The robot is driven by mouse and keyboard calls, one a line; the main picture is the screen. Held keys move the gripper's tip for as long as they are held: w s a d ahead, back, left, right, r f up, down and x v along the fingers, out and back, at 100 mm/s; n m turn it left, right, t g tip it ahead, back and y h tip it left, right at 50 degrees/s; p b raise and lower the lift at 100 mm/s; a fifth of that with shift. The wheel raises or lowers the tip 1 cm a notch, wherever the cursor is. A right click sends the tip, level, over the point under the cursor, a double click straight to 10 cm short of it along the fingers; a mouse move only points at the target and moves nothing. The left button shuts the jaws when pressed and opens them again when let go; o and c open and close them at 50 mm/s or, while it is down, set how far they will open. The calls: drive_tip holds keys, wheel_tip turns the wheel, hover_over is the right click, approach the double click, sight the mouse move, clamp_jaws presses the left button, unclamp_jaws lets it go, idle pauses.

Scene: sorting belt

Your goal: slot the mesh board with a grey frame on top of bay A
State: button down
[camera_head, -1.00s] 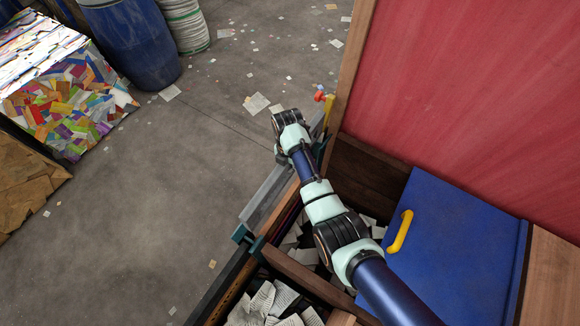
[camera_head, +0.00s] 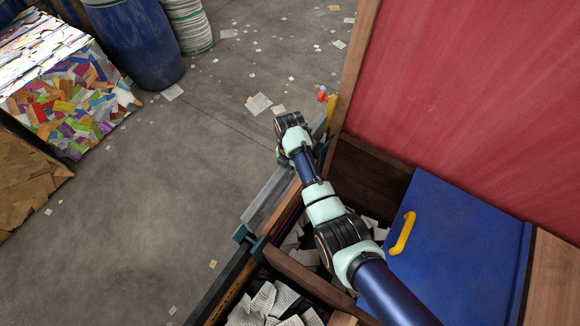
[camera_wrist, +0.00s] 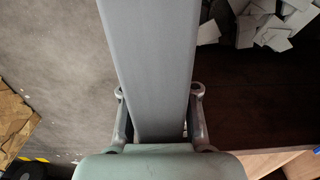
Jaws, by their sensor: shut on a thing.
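In the wrist view my gripper (camera_wrist: 158,92) has a finger on each side of a long flat grey piece (camera_wrist: 152,45) and is shut on it. I take this to be the grey frame of the board; no mesh shows. The piece runs from between the fingers up past the top edge. In the head view my wrist hides the fingers. A long grey strip (camera_head: 268,200) lies along the wooden edge below my wrist; I cannot tell whether it is the board or a rail. No label marks bay A.
A paper-filled bin (camera_head: 270,300) lies beside the strip. A blue lid (camera_head: 460,240) with a yellow handle (camera_head: 403,233) and a red panel (camera_head: 470,100) stand to the right. A blue barrel (camera_head: 135,40) and bales (camera_head: 70,105) stand left, beyond open floor.

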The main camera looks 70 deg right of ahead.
sight(290, 176)
wheel_tip(290, 176, down, 17)
drive_tip(key=b, duration=1.3)
drive_tip(key=shift+r, duration=0.1)
drive_tip(key=shift+f+b, duration=0.55)
drive_tip(key=shift+f, duration=0.15)
drive_tip(key=c, duration=0.8)
unclamp_jaws()
drive_tip(key=shift+w, duration=0.1)
wheel_tip(290, 176, up, 12)
drive_tip(key=shift+r, duration=0.1)
